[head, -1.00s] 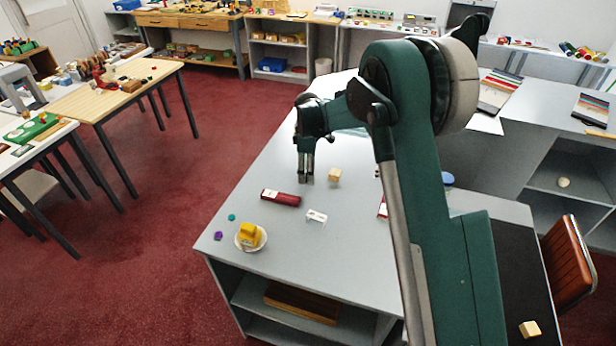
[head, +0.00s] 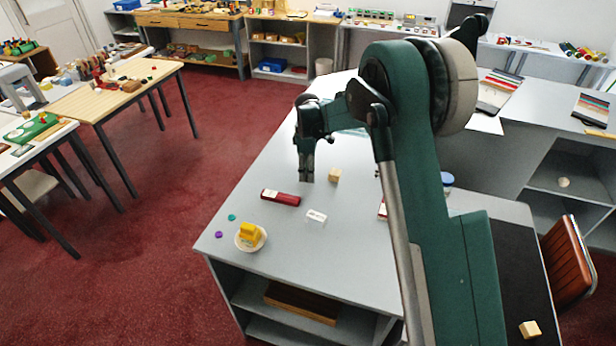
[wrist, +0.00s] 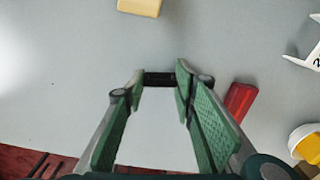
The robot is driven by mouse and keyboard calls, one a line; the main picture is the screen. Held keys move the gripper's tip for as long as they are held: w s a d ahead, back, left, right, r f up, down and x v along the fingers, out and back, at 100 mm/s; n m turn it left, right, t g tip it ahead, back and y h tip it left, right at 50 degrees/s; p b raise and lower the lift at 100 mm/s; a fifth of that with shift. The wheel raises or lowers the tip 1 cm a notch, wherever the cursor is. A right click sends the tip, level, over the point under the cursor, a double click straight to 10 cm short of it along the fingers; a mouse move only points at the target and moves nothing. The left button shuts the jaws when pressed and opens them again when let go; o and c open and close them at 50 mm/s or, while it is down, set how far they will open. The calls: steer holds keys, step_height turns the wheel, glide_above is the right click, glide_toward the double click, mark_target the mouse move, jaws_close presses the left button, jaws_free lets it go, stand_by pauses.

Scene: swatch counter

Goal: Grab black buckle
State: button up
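The black buckle (wrist: 160,79) is a small dark bar between my fingertips in the wrist view. It spans the gap and appears to touch the green pad on each side. My gripper (wrist: 161,84) appears shut on it. In the head view my gripper (head: 306,178) points down over the grey counter (head: 285,265), left of a wooden block. The buckle cannot be made out there. I cannot tell how far it is above the counter.
The wooden block (head: 334,175) stands close to the right of my fingers. A red box (head: 281,197), a white tag (head: 316,216), a white bowl (head: 260,243) with yellow pieces, and purple (head: 219,235) and teal (head: 232,217) bits lie nearer the front edge.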

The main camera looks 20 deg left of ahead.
step_height(320, 180, up, 10)
stand_by(0.8)
